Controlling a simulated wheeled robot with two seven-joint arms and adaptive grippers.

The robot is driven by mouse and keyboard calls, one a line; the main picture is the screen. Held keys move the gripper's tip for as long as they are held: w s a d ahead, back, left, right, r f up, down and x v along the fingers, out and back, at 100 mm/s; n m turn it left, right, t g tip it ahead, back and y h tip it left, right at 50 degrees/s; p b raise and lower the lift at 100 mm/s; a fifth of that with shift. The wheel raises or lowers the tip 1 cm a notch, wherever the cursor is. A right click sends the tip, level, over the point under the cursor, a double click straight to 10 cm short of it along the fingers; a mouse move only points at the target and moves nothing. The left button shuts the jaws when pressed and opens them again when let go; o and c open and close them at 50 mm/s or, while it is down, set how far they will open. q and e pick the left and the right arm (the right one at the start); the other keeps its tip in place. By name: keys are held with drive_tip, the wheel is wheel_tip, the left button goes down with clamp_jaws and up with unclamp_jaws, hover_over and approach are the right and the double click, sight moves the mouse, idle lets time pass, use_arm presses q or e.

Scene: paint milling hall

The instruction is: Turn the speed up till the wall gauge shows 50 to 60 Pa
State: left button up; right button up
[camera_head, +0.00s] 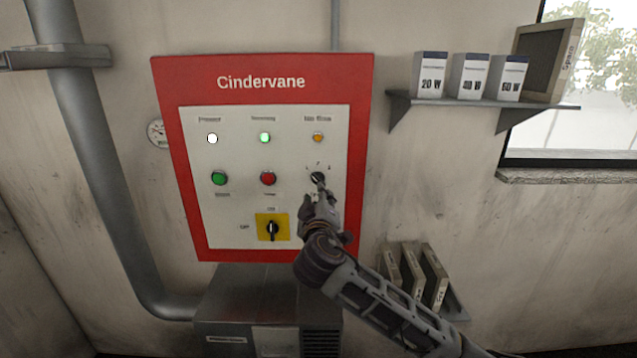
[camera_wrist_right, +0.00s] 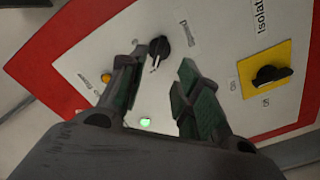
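The red-framed Cindervane panel (camera_head: 262,73) hangs on the wall. Its black speed knob (camera_head: 317,178) is at the right of the button row, and in the right wrist view the knob (camera_wrist_right: 159,49) shows a pale pointer mark. My right gripper (camera_head: 318,192) is just below and in front of the knob. In the wrist view its two fingers (camera_wrist_right: 164,70) stand apart, with the knob near the left fingertip; contact cannot be told. The round wall gauge (camera_head: 155,132) is partly hidden behind the panel's left edge, and its reading is too small to tell. My left gripper is out of view.
White, green and orange lamps (camera_head: 318,137) are lit. A green button (camera_head: 219,178), red button (camera_head: 268,178) and yellow-backed isolator (camera_head: 272,228) are close by. A grey unit (camera_head: 225,310) is below. A shelf (camera_head: 480,103) holds boxes; framed panels (camera_head: 411,270) stand lower right.

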sight(318, 180)
drive_tip(key=w+p, duration=0.2)
drive_tip(key=w, duration=0.7)
idle(0.4)
drive_tip(key=shift+w, duration=0.1)
drive_tip(key=shift+c, duration=0.5)
clamp_jaws()
